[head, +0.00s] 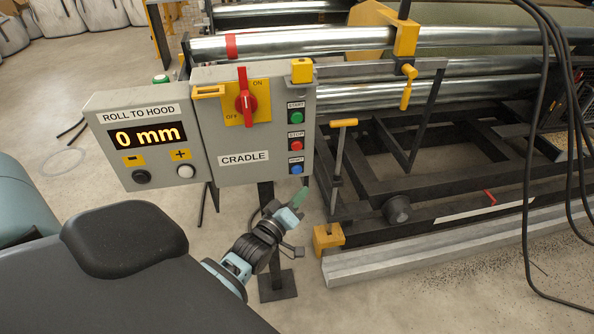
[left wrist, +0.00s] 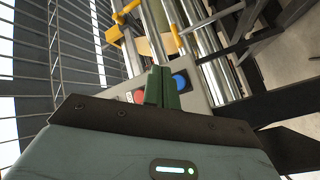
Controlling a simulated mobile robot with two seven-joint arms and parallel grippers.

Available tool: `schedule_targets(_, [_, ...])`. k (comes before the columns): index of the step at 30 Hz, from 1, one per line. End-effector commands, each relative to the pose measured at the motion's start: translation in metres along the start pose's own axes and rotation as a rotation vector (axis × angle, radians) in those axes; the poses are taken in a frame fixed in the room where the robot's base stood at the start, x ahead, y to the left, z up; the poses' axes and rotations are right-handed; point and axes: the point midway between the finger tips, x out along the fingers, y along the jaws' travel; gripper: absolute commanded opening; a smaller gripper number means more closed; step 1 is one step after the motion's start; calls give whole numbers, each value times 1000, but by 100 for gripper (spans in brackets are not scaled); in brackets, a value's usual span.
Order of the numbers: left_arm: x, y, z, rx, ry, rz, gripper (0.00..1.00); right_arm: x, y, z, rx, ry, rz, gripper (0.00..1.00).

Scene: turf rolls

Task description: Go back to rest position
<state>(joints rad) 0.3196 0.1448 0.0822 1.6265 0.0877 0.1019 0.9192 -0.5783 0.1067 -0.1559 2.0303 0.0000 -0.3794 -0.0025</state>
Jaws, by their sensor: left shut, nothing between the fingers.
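My left gripper (head: 300,197) is in the head view, below the lower right corner of the cradle control box (head: 218,138). Its green fingers are shut and empty. In the left wrist view the closed fingers (left wrist: 162,88) point up, with a blue button (left wrist: 181,81) just right of them and a red button (left wrist: 139,96) to their left. Whether the fingertips touch the box cannot be told. In the head view the blue button (head: 296,169) sits just above the fingertips. My right gripper is not in view.
A display box (head: 150,135) reading 0 mm adjoins the cradle box. The red switch (head: 245,96) points up. Metal rollers and a dark frame (head: 430,188) fill the right, with hanging cables (head: 527,190) at far right. Concrete floor (head: 85,65) is open at left.

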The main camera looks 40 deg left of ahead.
Motion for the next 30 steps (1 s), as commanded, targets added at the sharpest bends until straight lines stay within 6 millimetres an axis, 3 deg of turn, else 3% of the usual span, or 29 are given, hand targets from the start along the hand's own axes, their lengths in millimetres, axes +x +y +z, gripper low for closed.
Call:
schedule_targets(20, [0, 0, 0, 1, 0, 0, 0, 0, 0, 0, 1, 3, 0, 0])
schedule_targets(26, [-41, -8, 28, 117, -104, -61, 0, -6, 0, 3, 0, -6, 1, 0])
schedule_targets(30, [-93, -14, 58, 260, -235, -117, 0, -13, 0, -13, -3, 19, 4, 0])
